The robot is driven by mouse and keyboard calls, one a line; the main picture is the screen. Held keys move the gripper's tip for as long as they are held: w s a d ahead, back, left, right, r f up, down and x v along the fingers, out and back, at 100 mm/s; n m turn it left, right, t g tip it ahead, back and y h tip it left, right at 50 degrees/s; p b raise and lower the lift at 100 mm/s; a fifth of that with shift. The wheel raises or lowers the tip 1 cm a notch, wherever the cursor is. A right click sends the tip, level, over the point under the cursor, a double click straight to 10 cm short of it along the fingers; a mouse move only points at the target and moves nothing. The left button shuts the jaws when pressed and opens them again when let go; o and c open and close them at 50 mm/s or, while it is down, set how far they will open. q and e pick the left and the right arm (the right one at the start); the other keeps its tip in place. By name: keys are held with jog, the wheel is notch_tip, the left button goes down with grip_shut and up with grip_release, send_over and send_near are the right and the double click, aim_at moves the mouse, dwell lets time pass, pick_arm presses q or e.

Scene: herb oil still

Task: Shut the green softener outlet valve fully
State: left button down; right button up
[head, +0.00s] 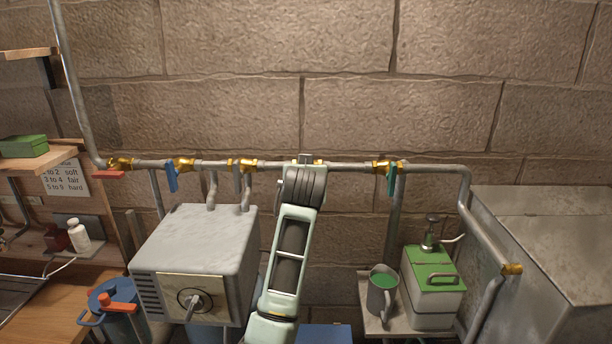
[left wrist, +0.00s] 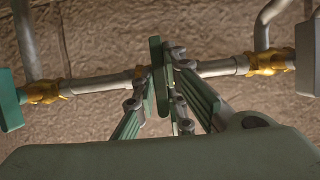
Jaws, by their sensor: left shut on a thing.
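My left gripper (left wrist: 172,112) reaches the wall pipe and is shut on a dark green lever (left wrist: 158,75). In the left wrist view this lever stands between the fingers, crosswise to the pipe, with a bit of brass valve body (left wrist: 141,73) beside it. In the head view my left gripper (head: 305,165) covers that lever and most of its valve. A teal-green lever (head: 392,181) hangs down from a brass valve to its right; it shows at the left of the left wrist view (left wrist: 10,100). My right gripper is out of view.
On the same pipe (head: 345,167) are a grey lever (head: 238,180), a blue lever (head: 172,178) hanging down, and a red lever (head: 109,175) lying sideways. A grey box (head: 200,240) stands left of my arm. A jug (head: 381,295) and green-topped dispenser (head: 432,285) stand right.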

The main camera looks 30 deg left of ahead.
pick_arm(q)
jog(key=shift+f, duration=0.1)
dwell(0.3)
jog(key=c, duration=1.8)
grip_release()
jog(key=v, duration=1.2)
